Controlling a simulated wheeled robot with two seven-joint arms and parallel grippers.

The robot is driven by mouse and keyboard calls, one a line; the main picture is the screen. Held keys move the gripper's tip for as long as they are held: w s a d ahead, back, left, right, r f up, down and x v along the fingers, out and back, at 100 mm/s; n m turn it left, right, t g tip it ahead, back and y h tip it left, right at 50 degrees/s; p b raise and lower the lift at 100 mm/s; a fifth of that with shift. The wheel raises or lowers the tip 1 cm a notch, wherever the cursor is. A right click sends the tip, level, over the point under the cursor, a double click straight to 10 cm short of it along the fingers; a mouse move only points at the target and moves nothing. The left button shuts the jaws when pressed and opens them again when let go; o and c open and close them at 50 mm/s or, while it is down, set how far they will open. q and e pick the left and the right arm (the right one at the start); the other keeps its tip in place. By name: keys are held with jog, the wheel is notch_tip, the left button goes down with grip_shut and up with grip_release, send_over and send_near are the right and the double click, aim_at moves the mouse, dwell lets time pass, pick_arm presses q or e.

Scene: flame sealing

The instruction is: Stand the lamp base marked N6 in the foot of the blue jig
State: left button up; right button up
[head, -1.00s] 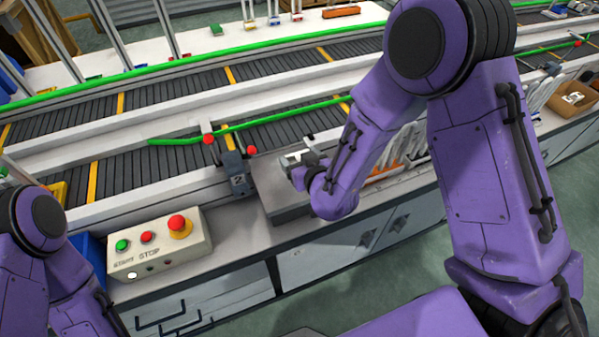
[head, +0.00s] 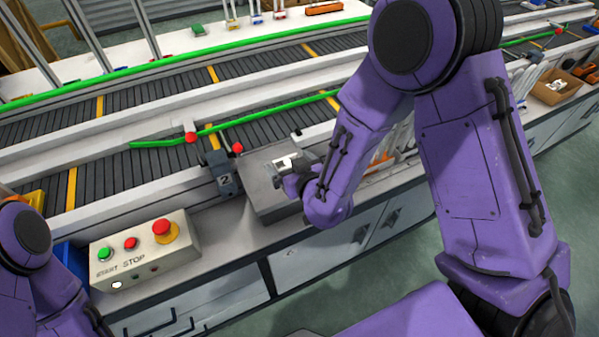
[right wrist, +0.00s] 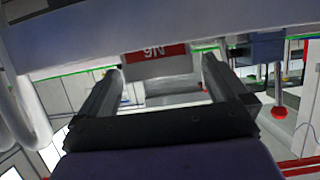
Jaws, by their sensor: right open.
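A part with a red label (right wrist: 157,54) reading N6 upside down shows at the top of the right wrist view, beyond my right gripper's fingertips. I take it as the lamp base marked N6; most of it is out of frame or hidden. My right gripper (right wrist: 160,72) is open, its two fingers apart on either side below the label. In the head view my right gripper (head: 284,170) is small, over a grey block on the bench, with a whitish piece beside it. My left gripper is out of view. I cannot make out the blue jig for certain.
The grey block (head: 272,208) stands on the bench front. A dark unit marked 2 (head: 222,174) is left of it. A control box (head: 146,252) with buttons is further left. The conveyor (head: 150,130) with green rails runs behind. A cardboard box (head: 556,90) is far right.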

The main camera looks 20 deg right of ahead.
aim_at(288, 163)
jog(key=v, duration=0.4)
jog(key=shift+s, duration=0.1)
jog(key=p+v, duration=0.6)
jog(key=p, duration=0.3)
